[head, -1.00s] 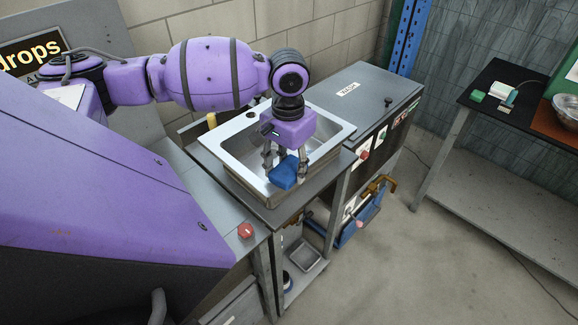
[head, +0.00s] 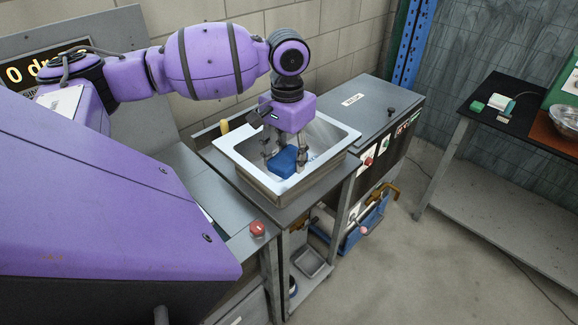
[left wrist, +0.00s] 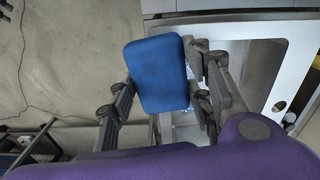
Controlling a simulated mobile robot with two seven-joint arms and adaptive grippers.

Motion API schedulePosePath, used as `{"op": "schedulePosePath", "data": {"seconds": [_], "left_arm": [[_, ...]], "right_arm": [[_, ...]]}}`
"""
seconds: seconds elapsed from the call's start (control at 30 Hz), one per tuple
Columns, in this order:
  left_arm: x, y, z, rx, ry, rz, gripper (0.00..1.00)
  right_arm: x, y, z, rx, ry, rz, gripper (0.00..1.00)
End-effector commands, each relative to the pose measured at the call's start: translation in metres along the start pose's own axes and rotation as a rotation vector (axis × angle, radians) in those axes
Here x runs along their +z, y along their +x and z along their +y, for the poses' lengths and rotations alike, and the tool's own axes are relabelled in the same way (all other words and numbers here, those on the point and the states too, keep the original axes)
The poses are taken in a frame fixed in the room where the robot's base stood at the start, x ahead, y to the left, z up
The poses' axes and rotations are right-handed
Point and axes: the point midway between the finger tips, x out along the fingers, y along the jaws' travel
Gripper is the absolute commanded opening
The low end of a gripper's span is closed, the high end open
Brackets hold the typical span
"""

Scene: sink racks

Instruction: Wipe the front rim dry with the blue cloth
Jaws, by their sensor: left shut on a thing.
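The blue cloth (head: 285,161) is a thick folded pad. My left gripper (head: 285,156) points down and is shut on it, with fingers on both sides. In the left wrist view the cloth (left wrist: 157,73) sits between the two fingers (left wrist: 163,92). The metal sink (head: 322,130) is set in a grey counter, and the cloth is at its near side, over the front rim (head: 318,171). Whether the cloth touches the rim is hard to tell. Any water on the rim is too small to see. My right gripper is not in view.
A yellow object (head: 224,127) stands behind the sink's left corner. A grey cabinet (head: 362,105) adjoins the sink at right. A red button (head: 257,229) is on the counter's front left. A blue bin (head: 352,235) hangs below.

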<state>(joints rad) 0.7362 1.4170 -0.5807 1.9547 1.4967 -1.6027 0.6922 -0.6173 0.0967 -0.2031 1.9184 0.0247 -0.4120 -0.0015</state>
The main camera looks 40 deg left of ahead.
Motion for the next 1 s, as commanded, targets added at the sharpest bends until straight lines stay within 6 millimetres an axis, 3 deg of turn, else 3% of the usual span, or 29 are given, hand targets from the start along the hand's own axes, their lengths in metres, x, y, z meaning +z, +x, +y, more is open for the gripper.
{"op": "schedulePosePath", "data": {"seconds": [0.27, 1.0], "left_arm": [[-0.004, -0.019, -0.006, 0.001, 0.0, 0.001, 0.22], [-0.004, -0.019, -0.006, 0.001, 0.0, 0.001, 0.22]], "right_arm": [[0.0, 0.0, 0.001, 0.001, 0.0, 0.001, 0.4], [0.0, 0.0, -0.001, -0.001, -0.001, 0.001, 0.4]]}}
